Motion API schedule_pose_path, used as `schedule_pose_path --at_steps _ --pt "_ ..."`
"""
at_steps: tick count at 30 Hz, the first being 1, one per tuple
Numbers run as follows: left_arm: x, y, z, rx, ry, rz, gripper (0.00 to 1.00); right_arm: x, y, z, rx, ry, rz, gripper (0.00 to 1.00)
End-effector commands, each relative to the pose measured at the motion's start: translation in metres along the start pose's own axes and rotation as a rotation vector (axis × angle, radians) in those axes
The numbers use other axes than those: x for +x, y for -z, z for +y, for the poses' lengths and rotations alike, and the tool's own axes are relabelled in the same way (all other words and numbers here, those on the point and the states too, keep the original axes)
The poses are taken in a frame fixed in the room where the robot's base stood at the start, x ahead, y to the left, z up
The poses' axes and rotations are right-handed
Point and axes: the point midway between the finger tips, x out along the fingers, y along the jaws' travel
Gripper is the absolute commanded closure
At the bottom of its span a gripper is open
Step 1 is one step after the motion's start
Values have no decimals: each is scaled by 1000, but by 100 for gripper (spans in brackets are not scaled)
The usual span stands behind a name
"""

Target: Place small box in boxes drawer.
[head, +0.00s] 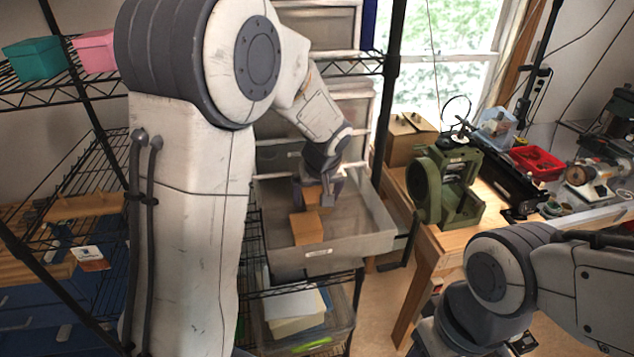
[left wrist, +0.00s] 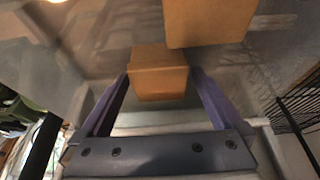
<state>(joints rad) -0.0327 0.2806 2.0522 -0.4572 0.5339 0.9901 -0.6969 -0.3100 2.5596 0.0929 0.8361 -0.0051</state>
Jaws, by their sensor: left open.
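My left gripper (head: 316,194) is open inside the pulled-out translucent drawer (head: 361,240). A small brown box (head: 313,197) is at the gripper. In the left wrist view this small box (left wrist: 158,74) sits between the tips of the open gripper (left wrist: 161,78), with space visible beside the fingers; I cannot tell whether they touch it. A second brown box (head: 306,229) stands nearer in the drawer, and it shows at the top of the left wrist view (left wrist: 208,22). The drawer has a white label on its front. My right gripper is out of view.
A clear bin (head: 338,327) with papers sits below the drawer. Wire shelves at left hold a teal box (head: 36,58) and a pink box (head: 95,50). A wooden workbench (head: 443,239) with a green machine (head: 446,182) stands close right of the drawer.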

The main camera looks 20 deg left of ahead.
Motion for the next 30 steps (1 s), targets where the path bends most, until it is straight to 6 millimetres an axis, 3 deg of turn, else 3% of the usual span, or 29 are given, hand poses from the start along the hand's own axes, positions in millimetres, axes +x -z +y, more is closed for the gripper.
schedule_pose_path --at_steps 15,21,30 --pt "-101 0 1 -1 -5 5 0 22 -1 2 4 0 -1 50" --pt "-117 0 0 -1 -2 3 0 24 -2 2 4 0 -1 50" --pt "-118 0 0 0 -1 2 0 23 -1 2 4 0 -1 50"
